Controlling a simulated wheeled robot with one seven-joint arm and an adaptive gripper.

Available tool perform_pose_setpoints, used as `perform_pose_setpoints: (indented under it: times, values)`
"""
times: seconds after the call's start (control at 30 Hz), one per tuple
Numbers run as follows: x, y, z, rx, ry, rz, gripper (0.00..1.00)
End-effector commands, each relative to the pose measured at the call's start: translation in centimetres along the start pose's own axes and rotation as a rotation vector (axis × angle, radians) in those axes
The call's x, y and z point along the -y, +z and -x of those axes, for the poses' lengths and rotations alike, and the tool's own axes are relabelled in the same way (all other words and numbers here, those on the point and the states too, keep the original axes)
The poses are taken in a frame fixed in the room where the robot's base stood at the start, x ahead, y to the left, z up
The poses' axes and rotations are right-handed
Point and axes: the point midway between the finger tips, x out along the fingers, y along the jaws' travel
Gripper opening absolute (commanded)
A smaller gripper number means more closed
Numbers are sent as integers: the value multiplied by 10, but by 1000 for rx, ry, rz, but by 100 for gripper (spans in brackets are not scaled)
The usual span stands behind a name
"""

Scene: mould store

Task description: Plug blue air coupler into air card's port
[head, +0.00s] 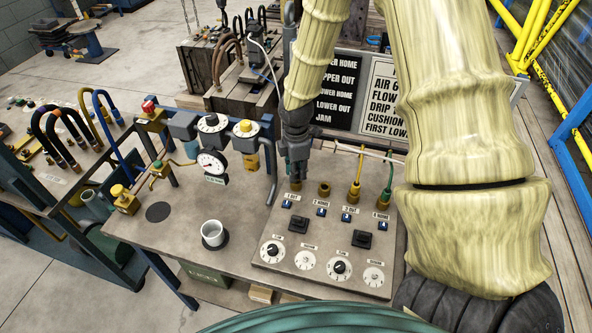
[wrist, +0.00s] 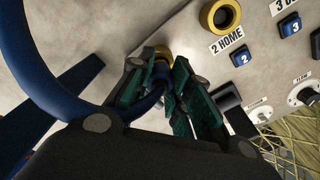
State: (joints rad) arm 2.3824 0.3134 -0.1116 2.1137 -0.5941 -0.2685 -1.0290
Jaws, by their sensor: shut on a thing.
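My gripper (head: 296,165) points down over the back left of the grey control panel (head: 262,238). In the wrist view its dark green fingers (wrist: 162,92) are shut on the blue air coupler (wrist: 160,72), whose blue hose (wrist: 22,65) loops to the left. A brass port (head: 295,187) labelled 1 OUT lies right under the fingertips. Its rim shows just beyond the coupler in the wrist view (wrist: 163,51). I cannot tell whether the coupler is seated in it. The 2 HOME port (wrist: 221,14) is empty. The air card (head: 384,98) stands behind the panel, partly hidden by my arm.
A yellow coupler (head: 355,190) and a green coupler (head: 387,194) stand in the panel's ports to the right. A white cup (head: 213,233), a gauge (head: 211,163) and valves are at the left. Hoses arch over a side table (head: 62,186). A second sign (head: 336,90) stands behind.

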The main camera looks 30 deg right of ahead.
Motion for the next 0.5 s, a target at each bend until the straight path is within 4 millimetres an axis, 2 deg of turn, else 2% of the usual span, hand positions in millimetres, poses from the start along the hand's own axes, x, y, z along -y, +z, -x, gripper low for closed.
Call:
perform_pose_setpoints:
  times: [0.5]
  values:
    - [0,0,-4,0,0,0,0]
